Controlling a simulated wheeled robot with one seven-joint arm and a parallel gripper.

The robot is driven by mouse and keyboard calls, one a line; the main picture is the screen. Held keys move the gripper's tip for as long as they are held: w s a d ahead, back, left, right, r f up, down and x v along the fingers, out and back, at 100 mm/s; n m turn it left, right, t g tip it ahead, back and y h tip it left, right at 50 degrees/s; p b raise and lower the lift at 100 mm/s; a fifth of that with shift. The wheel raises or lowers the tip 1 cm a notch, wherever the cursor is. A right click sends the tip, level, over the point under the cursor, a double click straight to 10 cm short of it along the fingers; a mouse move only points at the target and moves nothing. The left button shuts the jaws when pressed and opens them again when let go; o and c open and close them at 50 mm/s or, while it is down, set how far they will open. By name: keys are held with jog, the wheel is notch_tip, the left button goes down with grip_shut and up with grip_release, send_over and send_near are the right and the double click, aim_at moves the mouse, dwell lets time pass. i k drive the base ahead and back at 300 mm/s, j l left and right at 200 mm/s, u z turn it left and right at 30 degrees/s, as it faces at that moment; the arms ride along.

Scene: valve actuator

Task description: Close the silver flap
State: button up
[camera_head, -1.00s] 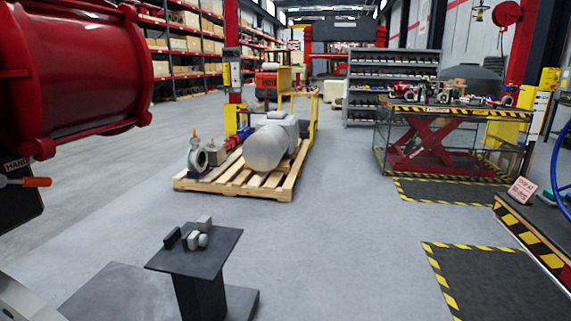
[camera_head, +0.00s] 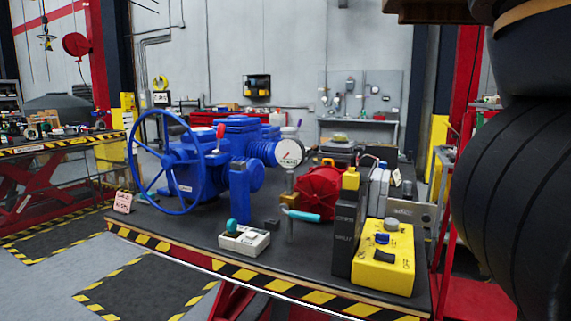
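No part that I can surely call the silver flap shows in the head view. A silver-grey upright part (camera_head: 378,190) stands behind the dark post and the yellow control box (camera_head: 385,262) on the right of the workbench. A lower metallic grey piece (camera_head: 412,213) lies just right of it, partly hidden. I cannot tell whether either is the flap, or whether it is open. My gripper is not in view.
The black workbench (camera_head: 190,232) with a striped edge holds a blue valve with a handwheel (camera_head: 168,160), a red round housing (camera_head: 318,192) and a white box with a teal knob (camera_head: 244,240). A large black ribbed thing (camera_head: 515,200) blocks the right. Floor is free at lower left.

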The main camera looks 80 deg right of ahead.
aim_at(409, 212)
jog(key=k+j+z, duration=0.15)
jog(key=z, duration=2.3)
